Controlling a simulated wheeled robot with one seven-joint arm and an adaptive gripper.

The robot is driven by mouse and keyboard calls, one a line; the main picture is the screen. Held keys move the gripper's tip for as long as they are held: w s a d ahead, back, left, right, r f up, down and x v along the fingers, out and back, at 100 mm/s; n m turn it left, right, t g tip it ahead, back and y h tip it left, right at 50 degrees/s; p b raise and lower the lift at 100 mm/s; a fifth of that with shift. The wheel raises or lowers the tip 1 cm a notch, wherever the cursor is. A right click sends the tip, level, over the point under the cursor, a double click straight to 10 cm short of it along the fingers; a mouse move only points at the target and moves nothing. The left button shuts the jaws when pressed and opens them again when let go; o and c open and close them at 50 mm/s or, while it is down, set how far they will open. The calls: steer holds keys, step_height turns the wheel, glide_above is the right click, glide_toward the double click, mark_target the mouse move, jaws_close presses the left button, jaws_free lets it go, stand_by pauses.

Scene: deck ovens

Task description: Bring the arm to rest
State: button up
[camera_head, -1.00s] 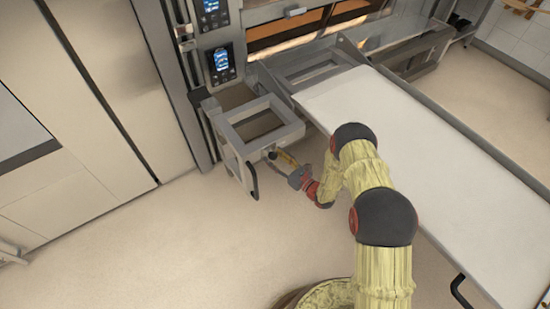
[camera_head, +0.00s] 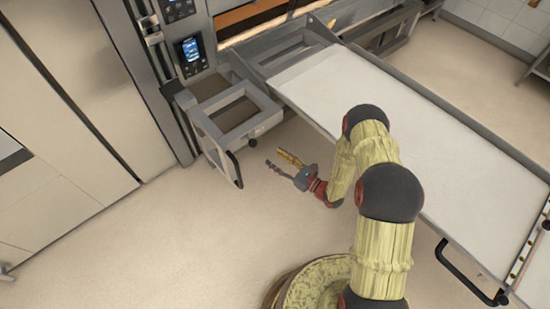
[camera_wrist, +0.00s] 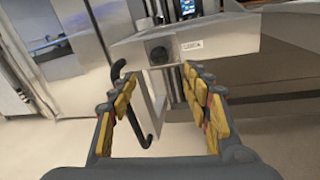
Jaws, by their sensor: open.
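My gripper (camera_head: 281,165) is open and empty in the head view, at the end of my bent arm. It hangs over the bare floor, just right of the black handle of the metal frame and apart from it. In the wrist view my gripper (camera_wrist: 160,105) shows its two yellow-padded fingers spread wide, with nothing between them. Beyond the fingers are a black curved handle (camera_wrist: 135,110) and a steel housing with a black knob (camera_wrist: 158,54).
A metal frame (camera_head: 262,122) juts out below the oven's control screen (camera_head: 191,50). A long white loader board (camera_head: 440,160) lies to the right, partly behind my arm, with a black handle (camera_head: 460,275) at its near side. Floor (camera_head: 180,230) at left is clear.

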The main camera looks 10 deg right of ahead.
stand_by(0.3)
steer(key=s+a+f+n+g+y, duration=0.2)
steer(key=s+a+n+g, duration=0.4)
steer(key=s, duration=0.5)
steer(key=s+r+n+g+h, duration=0.1)
steer(key=s+r+n+g, duration=0.6)
steer(key=s+r+g, duration=0.2)
steer(key=s+d+r+n+t+h+p, duration=0.1)
steer(key=s+d+r+n+h, duration=0.3)
steer(key=d+r+n+h, duration=0.5)
steer(key=s+d+r+n+h, duration=0.4)
steer(key=d+r, duration=0.3)
steer(key=r, duration=0.6)
step_height(320, 180, up, 16)
steer(key=s+d+n+t, duration=0.1)
steer(key=s+n+t, duration=0.2)
steer(key=t, duration=0.3)
steer(key=shift+d+r+t+h+p, duration=0.2)
steer(key=shift+t+h+p, duration=0.1)
steer(key=shift+t+h, duration=0.1)
